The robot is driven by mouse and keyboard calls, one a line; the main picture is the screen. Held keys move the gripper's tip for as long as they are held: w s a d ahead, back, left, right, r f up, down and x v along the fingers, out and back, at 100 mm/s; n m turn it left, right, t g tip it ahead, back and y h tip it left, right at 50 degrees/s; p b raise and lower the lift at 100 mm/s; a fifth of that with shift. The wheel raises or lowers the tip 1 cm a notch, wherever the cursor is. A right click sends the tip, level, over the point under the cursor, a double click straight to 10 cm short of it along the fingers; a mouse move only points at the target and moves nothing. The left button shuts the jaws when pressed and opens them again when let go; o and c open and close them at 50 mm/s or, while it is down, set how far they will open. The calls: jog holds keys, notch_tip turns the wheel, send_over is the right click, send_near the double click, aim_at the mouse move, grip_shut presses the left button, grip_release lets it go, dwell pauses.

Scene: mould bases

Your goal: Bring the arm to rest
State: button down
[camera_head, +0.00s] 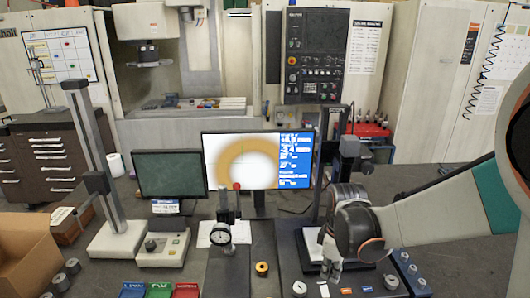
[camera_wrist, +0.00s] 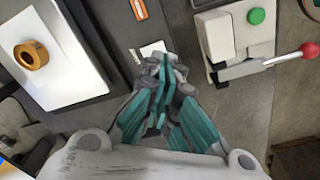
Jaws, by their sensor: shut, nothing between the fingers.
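My arm (camera_head: 440,218) reaches in from the right edge in the head view and bends down at a grey wrist joint. My gripper (camera_head: 328,272) hangs below it, low over the bench beside the monitor. In the wrist view my gripper (camera_wrist: 164,66) has its teal-sided fingers closed together with nothing between them. It is above a dark grey surface, and a small white label (camera_wrist: 152,49) shows just past the fingertips. I cannot tell how high the tips are above the surface.
A brass-coloured ring (camera_wrist: 30,54) sits on a pale plate (camera_wrist: 75,84). A pale device with a green button (camera_wrist: 257,16) and a red-knobbed lever (camera_wrist: 309,50) is at right. The monitor (camera_head: 222,160), dial gauge (camera_head: 220,234), column stand (camera_head: 92,165) and cardboard box (camera_head: 22,256) stand around the bench.

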jog(key=s+r+m+t+b, duration=0.2)
jog(key=s+m+t+b, duration=0.4)
jog(key=s+m+b, duration=0.5)
jog(key=s, duration=0.3)
jog(key=shift+s+r+t+b, duration=0.3)
jog(key=shift+t, duration=0.1)
